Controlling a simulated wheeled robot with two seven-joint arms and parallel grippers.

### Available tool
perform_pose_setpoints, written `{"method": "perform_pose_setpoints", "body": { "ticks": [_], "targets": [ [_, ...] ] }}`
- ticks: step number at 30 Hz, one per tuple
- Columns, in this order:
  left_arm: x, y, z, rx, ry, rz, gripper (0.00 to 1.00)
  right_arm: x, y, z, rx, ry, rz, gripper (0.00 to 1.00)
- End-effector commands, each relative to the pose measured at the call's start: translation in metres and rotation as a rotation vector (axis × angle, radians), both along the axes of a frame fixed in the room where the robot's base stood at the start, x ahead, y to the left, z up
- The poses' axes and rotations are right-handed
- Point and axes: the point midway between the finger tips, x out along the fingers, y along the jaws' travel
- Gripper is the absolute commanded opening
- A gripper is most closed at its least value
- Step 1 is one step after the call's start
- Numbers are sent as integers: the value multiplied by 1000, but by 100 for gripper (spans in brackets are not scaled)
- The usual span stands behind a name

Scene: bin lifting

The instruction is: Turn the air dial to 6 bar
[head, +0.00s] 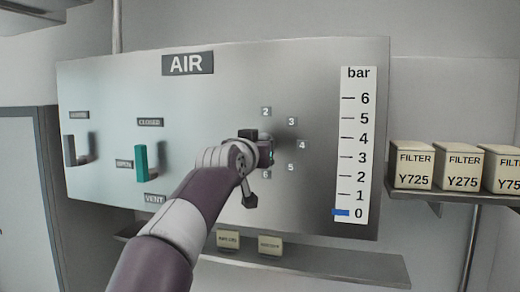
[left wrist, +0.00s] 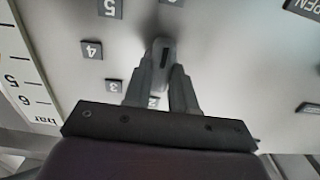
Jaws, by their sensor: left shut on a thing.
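The steel AIR panel (head: 300,90) fills the middle of the head view. The dial (left wrist: 162,52) is a grey knob with a dark mark, seen upside down in the left wrist view. Number plates from 2 to 6 ring it, among them the 6 plate (head: 267,174) and the 4 plate (left wrist: 91,50). My left gripper (head: 266,152) covers the dial in the head view. Its fingers (left wrist: 162,70) are shut on the knob's sides. I cannot tell which number the dial points at. The bar gauge (head: 357,120) has its blue marker (head: 341,212) at 0.
A green lever (head: 141,164) and a grey lever (head: 77,150) stick out of the panel at left. Filter boxes (head: 411,165) stand on a shelf at right. Two small boxes (head: 270,245) sit on a ledge (head: 345,265) below the panel.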

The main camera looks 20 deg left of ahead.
Motion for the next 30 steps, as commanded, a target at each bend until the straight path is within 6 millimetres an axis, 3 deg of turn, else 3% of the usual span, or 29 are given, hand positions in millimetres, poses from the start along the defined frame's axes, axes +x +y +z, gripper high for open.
{"method": "perform_pose_setpoints", "body": {
  "ticks": [11,12,14,23,26,30],
  "targets": [
    [0,0,-1,7,2,0,0,0,0,0,0,0,0,43],
    [0,0,-1,7,2,0,35,0,0,0,0,0,0,43],
    [0,0,-1,7,1,0,51,0,0,0,0,0,0,43],
    [-2,0,-1,5,-1,0,51,0,0,-3,0,0,0,43],
    [-16,1,-5,5,-3,0,51,0,0,-17,0,0,0,43],
    [-53,2,-9,6,-5,1,51,0,0,-44,0,0,0,43]
  ]
}}
